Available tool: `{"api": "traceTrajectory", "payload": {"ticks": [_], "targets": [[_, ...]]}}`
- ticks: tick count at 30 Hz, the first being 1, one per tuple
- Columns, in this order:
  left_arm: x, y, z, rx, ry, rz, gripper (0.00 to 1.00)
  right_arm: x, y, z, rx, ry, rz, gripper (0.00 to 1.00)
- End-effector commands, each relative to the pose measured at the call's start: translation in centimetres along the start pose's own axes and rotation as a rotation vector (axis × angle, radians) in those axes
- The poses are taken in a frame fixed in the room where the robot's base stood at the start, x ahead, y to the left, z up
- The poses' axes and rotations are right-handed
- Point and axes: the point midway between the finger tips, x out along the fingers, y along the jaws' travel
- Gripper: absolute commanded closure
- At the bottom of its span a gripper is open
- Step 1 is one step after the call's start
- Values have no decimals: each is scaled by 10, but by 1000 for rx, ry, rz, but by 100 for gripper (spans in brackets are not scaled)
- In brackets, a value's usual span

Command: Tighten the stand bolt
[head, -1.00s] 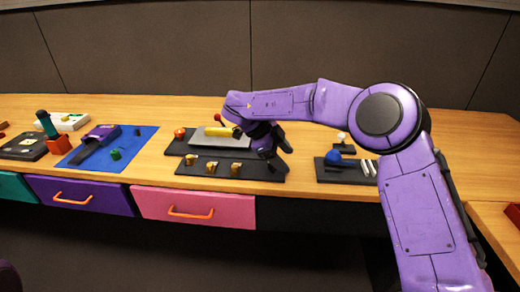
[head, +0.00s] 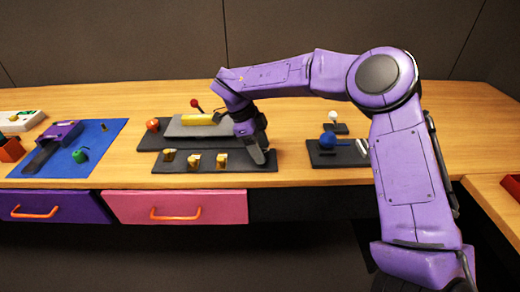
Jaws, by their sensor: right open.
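My right gripper (head: 261,156) is open and points down at the right end of a dark front panel (head: 235,167). I cannot tell whether its fingers touch the panel. Several brass-coloured pieces (head: 194,160) stand in a row on this panel, left of the gripper. I cannot tell which part is the stand bolt; the gripper may hide something beneath it. A small dark stand (head: 340,129) with a white ball (head: 334,116) is to the right, behind a dark panel (head: 345,156) with a blue ball (head: 328,140). My left gripper is not in view.
Behind the front panel are a grey plate (head: 185,131), a yellow cylinder (head: 200,119), a red knob (head: 195,103) and an orange ball (head: 152,125). A blue mat (head: 105,135) with a purple device (head: 60,133) lies left. The table's back right is clear.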

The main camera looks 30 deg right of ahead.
Motion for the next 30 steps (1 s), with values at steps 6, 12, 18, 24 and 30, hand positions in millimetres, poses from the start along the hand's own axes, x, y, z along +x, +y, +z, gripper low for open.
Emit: {"api": "traceTrajectory", "payload": {"ticks": [6, 12, 18, 24, 30], "targets": [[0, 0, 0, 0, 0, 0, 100, 3, 0, 1, -1, 1, 0, 37], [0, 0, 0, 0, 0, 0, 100, 3, 0, 1, -1, 1, 0, 79], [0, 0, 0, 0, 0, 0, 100, 3, 0, 1, 1, 1, 0, 93], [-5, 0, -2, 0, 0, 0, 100, 2, -1, 0, 37, 0, 15, 93], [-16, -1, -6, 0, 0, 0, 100, 0, -2, -1, 141, 0, 59, 93]]}}
